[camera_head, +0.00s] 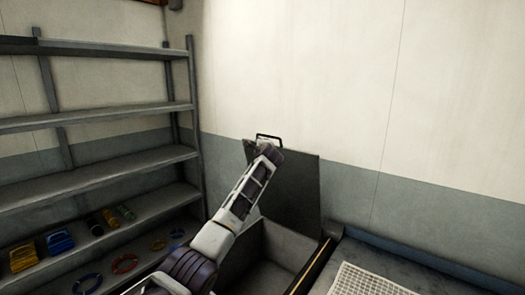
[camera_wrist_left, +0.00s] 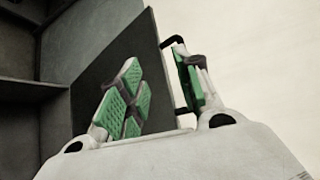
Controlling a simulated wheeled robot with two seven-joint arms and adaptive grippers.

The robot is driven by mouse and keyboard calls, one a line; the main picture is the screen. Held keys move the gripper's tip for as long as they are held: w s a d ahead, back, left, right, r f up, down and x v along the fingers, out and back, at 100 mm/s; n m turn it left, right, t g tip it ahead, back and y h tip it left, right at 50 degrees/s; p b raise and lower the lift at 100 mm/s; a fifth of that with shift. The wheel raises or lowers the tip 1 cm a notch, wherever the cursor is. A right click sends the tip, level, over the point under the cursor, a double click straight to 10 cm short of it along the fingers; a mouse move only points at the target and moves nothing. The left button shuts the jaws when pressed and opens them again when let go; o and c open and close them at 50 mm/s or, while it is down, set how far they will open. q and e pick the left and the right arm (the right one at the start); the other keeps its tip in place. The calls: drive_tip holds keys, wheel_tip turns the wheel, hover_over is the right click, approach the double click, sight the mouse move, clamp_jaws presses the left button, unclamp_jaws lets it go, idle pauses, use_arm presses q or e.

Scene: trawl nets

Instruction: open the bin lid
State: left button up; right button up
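The bin (camera_head: 287,245) stands at the lower middle of the head view, with its inside showing. Its dark lid (camera_head: 300,185) stands raised, nearly upright, near the wall; it also shows in the left wrist view (camera_wrist_left: 105,75). A black handle (camera_head: 268,136) sits at the lid's upper edge and shows in the left wrist view (camera_wrist_left: 167,42). My left gripper (camera_wrist_left: 158,85) is at this handle, its green-padded fingers spread apart. One finger is in front of the lid panel and the other overlaps the handle; I cannot tell whether they touch. My right gripper is out of view.
A grey metal shelf (camera_head: 100,184) stands at the left, holding blue and yellow items and several coloured rings. A worktop with a white grid (camera_head: 370,282) lies to the right of the bin. The wall (camera_head: 350,90) is close behind the lid.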

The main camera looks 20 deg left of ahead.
use_arm(q)
drive_tip(key=f+v, duration=0.1)
drive_tip(key=v, duration=0.5)
drive_tip(key=shift+s+r, duration=0.2)
drive_tip(key=shift+r, duration=0.3)
idle(0.4)
